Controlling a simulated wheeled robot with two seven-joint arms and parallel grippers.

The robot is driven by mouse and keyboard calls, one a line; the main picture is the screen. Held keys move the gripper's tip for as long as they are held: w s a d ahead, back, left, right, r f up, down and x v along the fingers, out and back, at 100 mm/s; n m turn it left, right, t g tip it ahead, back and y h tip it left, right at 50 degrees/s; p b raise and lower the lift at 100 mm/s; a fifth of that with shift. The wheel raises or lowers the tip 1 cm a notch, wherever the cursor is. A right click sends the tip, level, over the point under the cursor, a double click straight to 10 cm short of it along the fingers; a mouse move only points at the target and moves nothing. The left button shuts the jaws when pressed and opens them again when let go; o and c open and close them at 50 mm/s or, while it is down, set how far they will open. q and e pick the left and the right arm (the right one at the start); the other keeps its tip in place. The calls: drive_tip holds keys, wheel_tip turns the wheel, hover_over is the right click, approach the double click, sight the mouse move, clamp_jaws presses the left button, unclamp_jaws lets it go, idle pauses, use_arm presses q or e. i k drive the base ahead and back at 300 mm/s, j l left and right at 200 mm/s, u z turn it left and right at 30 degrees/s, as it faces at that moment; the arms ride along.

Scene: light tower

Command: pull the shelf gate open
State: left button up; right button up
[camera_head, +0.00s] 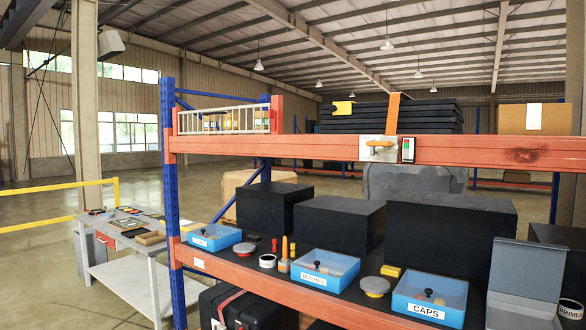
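The shelf gate (225,121) is a low, pale barred panel on the upper shelf at the left. It stands upright across the front of its bay, between the blue upright post (168,150) and a red end plate (277,115). It looks shut. Several small yellow and orange items show behind its bars, partly hidden. The gate rests just above the orange upper beam (470,150). Neither of my grippers is in the picture, so I cannot see where they are relative to the gate.
On the upper shelf are a strapped black stack (430,115) and a cardboard box (535,119). Blue bins (325,269), black boxes (338,225) and small parts fill the lower shelf. A grey workbench (145,250) stands at left, near a yellow rail (60,187).

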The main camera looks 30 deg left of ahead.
sight(254, 106)
drive_tip(key=u, duration=1.3)
drive_tip(key=i+j+z, duration=0.15)
drive_tip(key=i, duration=0.25)
drive_tip(key=i+j+z, duration=0.1)
drive_tip(key=i, duration=0.35)
drive_tip(key=i+j+z, duration=0.15)
drive_tip(key=i, duration=0.25)
drive_tip(key=i+j+z, duration=0.1)
drive_tip(key=i+j, duration=0.2)
drive_tip(key=i, duration=0.1)
